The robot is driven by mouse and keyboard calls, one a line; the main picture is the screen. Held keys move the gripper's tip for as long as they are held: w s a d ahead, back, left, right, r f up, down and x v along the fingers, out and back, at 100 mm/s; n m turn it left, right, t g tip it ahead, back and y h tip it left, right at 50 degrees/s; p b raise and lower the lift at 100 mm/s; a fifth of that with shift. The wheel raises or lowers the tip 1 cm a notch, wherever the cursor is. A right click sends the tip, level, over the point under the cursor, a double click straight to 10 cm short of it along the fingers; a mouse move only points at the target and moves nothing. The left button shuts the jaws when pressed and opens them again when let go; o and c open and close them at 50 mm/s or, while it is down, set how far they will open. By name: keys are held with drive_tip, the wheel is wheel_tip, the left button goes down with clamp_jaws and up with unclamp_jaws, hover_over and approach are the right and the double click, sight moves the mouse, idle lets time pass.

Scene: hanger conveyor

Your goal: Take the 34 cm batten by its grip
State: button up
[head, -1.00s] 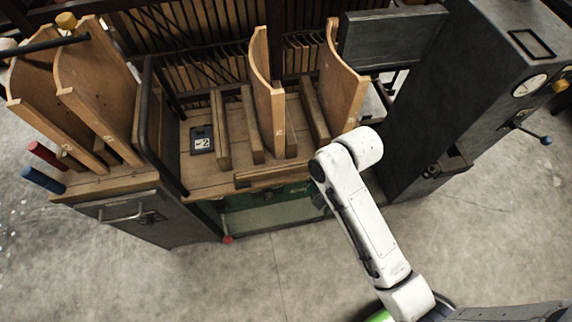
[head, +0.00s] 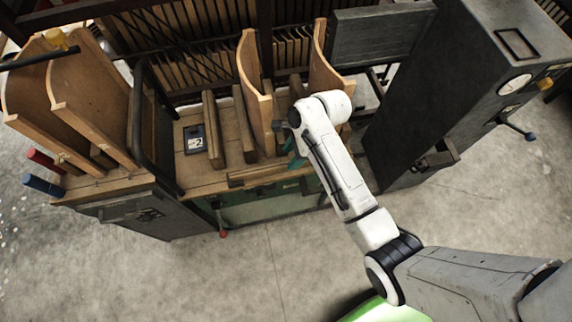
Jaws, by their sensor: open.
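Several wooden battens stand on the bench: one (head: 213,130) on the left, one (head: 243,123) beside it, and another (head: 298,88) farther right, between two curved boards. A long, thin wooden strip (head: 262,173) lies along the front edge. I cannot tell which one is 34 cm, and no grip can be made out. My gripper (head: 291,152) is over the front of the bench, by the right-hand curved boards. It is partly hidden by my white arm; teal parts that look like its fingers show. It is open, with nothing seen in it.
Curved boards (head: 258,92) (head: 322,65) stand close by my gripper. A card marked 2 (head: 195,139) lies on the bench. A bent black rail (head: 136,125) and tall boards (head: 92,100) stand left. A dark cabinet (head: 440,90) stands right. The floor in front is clear.

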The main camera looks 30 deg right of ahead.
sight(286, 164)
drive_tip(key=shift+x, duration=2.65)
drive_tip(key=shift+s, duration=0.15)
drive_tip(key=shift+c, duration=0.4)
clamp_jaws()
